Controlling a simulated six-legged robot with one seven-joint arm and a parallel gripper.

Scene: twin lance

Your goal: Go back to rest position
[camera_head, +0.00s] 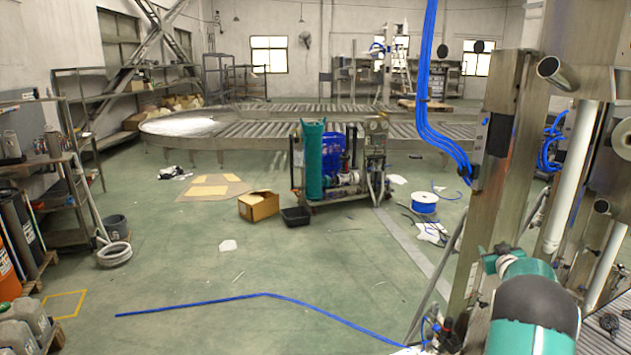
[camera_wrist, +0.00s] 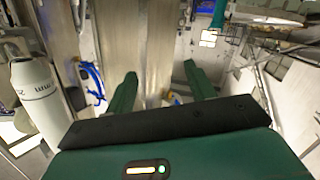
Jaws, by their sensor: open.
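My gripper (camera_wrist: 160,92) shows in the wrist view with its two green fingers spread apart and nothing between them. It faces a tall metal post (camera_wrist: 140,45), and the gap to the post cannot be told. In the head view, part of my green and black arm (camera_head: 537,310) is at the lower right, in front of the metal frame (camera_head: 495,170). The fingers cannot be made out in the head view.
Blue hoses (camera_head: 430,110) run down the frame at right. A wheeled cart (camera_head: 340,165) stands mid-floor, with a cardboard box (camera_head: 259,206) and blue spool (camera_head: 424,203) nearby. A blue hose (camera_head: 265,295) lies on the floor. The green floor at centre left is mostly clear.

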